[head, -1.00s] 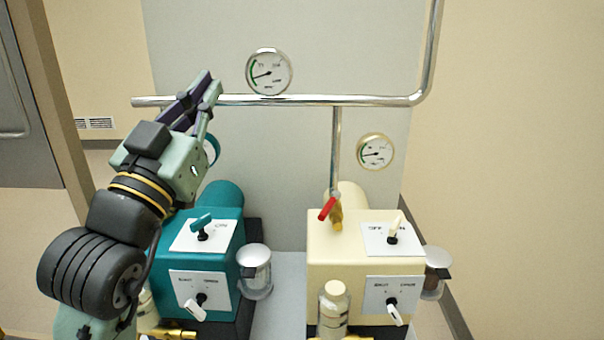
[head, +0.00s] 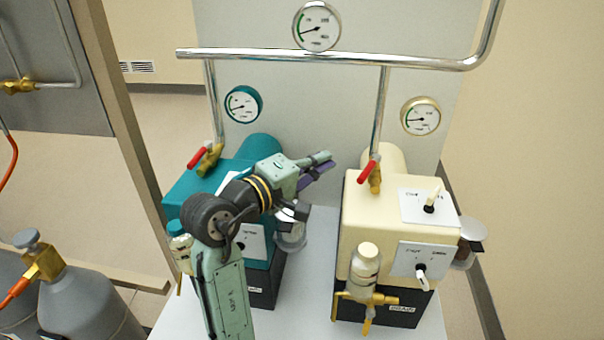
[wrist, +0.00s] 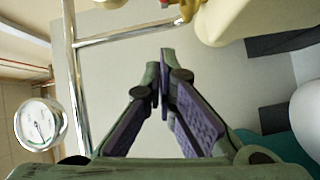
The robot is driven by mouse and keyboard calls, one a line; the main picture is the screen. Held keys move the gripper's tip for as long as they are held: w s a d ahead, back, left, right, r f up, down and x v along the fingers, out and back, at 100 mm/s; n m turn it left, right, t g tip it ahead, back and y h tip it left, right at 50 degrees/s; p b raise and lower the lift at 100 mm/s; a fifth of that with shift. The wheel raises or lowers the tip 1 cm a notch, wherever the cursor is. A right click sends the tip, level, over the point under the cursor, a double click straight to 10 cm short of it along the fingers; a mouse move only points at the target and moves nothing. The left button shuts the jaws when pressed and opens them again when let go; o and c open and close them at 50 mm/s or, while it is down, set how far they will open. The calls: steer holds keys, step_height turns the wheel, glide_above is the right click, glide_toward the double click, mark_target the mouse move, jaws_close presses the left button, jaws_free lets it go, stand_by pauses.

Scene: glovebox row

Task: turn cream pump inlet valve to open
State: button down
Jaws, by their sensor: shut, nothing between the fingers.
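The cream pump (head: 370,210) stands at the right of the bench. Its inlet valve has a red lever (head: 368,171) on a brass body (head: 375,184), at the foot of a vertical pipe behind the pump's top. The lever slants down to the left of the pipe. My gripper (head: 328,160) is shut and empty, to the left of the cream pump and apart from the valve. In the wrist view the fingertips (wrist: 165,55) meet, and part of the red and brass valve (wrist: 182,12) shows at the top edge beyond them.
The teal pump (head: 185,195) stands at the left, partly behind my arm, with its own red lever (head: 200,155). A horizontal pipe (head: 270,54) with a gauge (head: 317,26) runs above. A brass-fitted bottle (head: 365,265) stands before the cream pump. Gas cylinders (head: 80,305) are at lower left.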

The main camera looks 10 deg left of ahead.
mark_target(369, 168)
steer(key=d, duration=0.1)
steer(key=d+b, duration=0.1)
steer(key=d, duration=0.2)
steer(key=shift+d+f, duration=0.35)
steer(key=shift+f, duration=0.05)
